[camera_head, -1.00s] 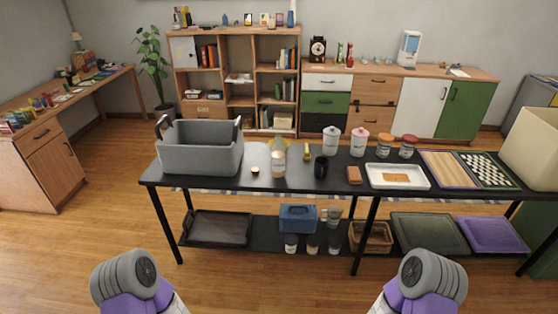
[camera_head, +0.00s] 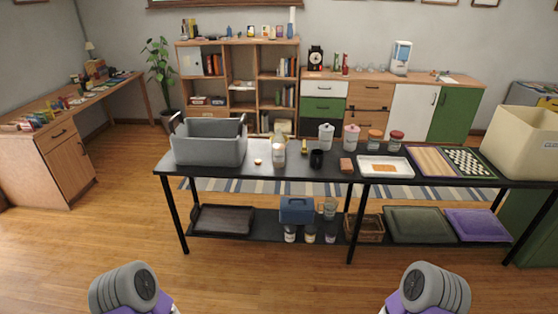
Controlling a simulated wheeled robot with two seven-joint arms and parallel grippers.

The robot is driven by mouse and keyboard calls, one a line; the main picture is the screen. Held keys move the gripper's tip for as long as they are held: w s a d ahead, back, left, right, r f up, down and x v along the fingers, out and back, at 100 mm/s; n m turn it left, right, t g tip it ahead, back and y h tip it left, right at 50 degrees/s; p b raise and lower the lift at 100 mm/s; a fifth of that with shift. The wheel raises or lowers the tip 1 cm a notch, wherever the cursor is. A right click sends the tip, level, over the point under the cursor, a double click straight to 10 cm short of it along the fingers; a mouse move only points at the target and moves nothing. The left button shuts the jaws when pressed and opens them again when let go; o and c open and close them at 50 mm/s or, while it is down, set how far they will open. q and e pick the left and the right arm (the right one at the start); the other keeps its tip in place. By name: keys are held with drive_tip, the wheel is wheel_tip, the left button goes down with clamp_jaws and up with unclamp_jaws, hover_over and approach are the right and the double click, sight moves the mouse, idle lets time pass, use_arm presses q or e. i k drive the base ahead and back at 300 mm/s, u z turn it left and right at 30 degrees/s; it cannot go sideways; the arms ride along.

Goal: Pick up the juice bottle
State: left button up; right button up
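A pale bottle with a light label (camera_head: 279,153), which looks like the juice bottle, stands upright on the black table (camera_head: 262,173), left of its middle. It is right of the grey bin and left of a black mug. Its contents are too small to make out. Only grey and purple parts of my two arms show at the bottom left and bottom right edges. Neither gripper is in view, and the arm parts in view are well short of the table.
A grey bin (camera_head: 208,149), a black mug (camera_head: 316,159), canisters (camera_head: 326,136), a white tray (camera_head: 384,172) and a beige box (camera_head: 525,142) crowd the tabletop. A lower shelf holds a blue toolbox (camera_head: 296,210) and trays. The wooden floor before the table is clear.

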sight(278, 142)
drive_tip(key=z, duration=0.7)
drive_tip(key=i, duration=0.75)
drive_tip(key=z, duration=0.45)
drive_tip(key=i, duration=1.2)
drive_tip(key=u, duration=0.55)
